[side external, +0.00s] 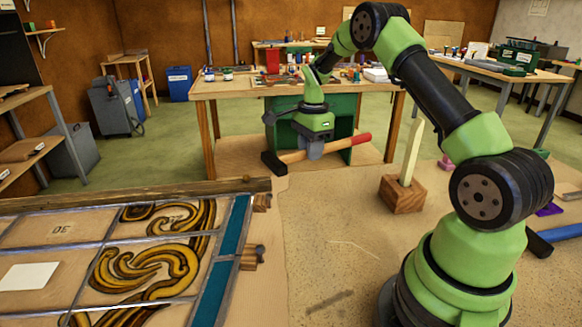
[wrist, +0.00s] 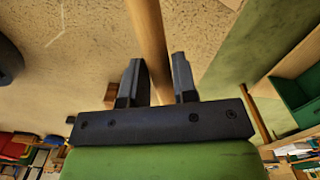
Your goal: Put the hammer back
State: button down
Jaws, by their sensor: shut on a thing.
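A hammer with a black head, a wooden handle (side external: 293,156) and a red grip end (side external: 362,139) is held near the far edge of the bench. Its head points left and its red end points right, a little higher. My gripper (side external: 312,152) is shut on the wooden handle near its middle. In the wrist view the handle (wrist: 147,35) runs between the two fingers of my gripper (wrist: 158,78); the head and red end are out of that view. I cannot tell whether the head touches the bench.
A leaded panel (side external: 241,213) with wooden edging lies on the left. A wooden block (side external: 402,195) holds an upright pale tool. A blue-handled tool with a black head (side external: 538,245) lies at the right, by my base. The middle of the bench (side external: 330,235) is clear.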

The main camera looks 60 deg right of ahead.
jog(key=s+d+f+n, duration=0.2)
jog(key=s+d+n, duration=0.1)
jog(key=s+n, duration=0.45)
jog(key=n, duration=0.7)
send_over(366, 214)
notch_tip(366, 214, down, 2)
jog(key=shift+f+m, duration=0.2)
jog(key=shift+m, duration=0.05)
jog(key=shift+f, duration=3.5)
jog(key=c, duration=0.8)
grip_release()
jog(key=shift+r, duration=0.1)
